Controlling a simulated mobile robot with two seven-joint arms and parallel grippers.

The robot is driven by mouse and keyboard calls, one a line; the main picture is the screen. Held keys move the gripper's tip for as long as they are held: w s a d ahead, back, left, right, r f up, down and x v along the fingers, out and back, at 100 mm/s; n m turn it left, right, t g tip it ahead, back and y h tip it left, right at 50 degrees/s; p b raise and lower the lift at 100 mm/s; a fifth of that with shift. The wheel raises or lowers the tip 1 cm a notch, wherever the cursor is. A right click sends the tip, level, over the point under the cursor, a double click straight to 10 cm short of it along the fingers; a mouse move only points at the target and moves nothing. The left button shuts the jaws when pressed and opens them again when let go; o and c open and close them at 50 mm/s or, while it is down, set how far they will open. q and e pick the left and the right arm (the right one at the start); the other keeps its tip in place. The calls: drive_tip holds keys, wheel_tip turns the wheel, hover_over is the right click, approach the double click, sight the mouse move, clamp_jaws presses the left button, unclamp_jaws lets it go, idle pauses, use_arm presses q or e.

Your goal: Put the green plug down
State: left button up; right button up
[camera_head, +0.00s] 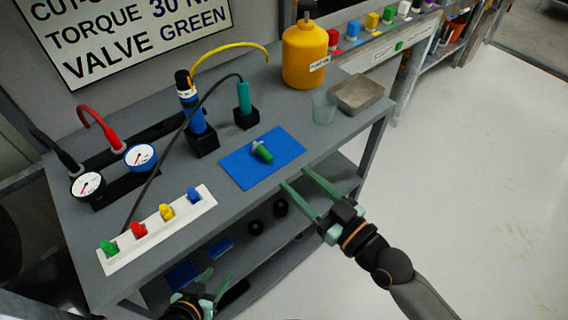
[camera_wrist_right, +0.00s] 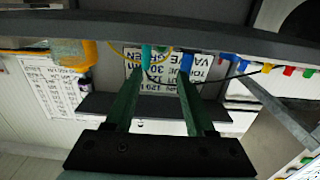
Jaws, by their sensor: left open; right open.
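The green plug (camera_head: 264,153), with a pale grey end, lies on its side on the blue mat (camera_head: 235,171) on the bench top. My right gripper (camera_head: 294,177) is open and empty, apart from the plug, at the bench's front edge below and right of the mat. Its two green fingers also show spread apart in the right wrist view (camera_wrist_right: 157,82), with no plug between them. My left gripper (camera_head: 213,281) is open at the bottom of the head view, in front of the lower shelf and away from the plug.
A white rack (camera_head: 178,223) with green, red, yellow and blue pieces lies left of the mat. Two gauges (camera_head: 140,157), a blue cylinder (camera_head: 197,122) and a teal one (camera_head: 244,98) stand behind. A yellow bottle (camera_head: 304,55), a clear cup (camera_head: 324,108) and a tray (camera_head: 371,103) are right.

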drive_tip(key=s+d+f+m+g+h, duration=0.2)
drive_tip(key=s+f, duration=0.3)
drive_tip(key=f, duration=0.5)
drive_tip(key=s+d+f+m+g+h, duration=0.2)
drive_tip(key=s+d+f+h, duration=0.3)
drive_tip(key=f, duration=0.5)
drive_tip(key=shift+s+d+f+m+g, duration=0.25)
drive_tip(key=shift+m+g, duration=0.05)
drive_tip(key=shift+g, duration=0.5)
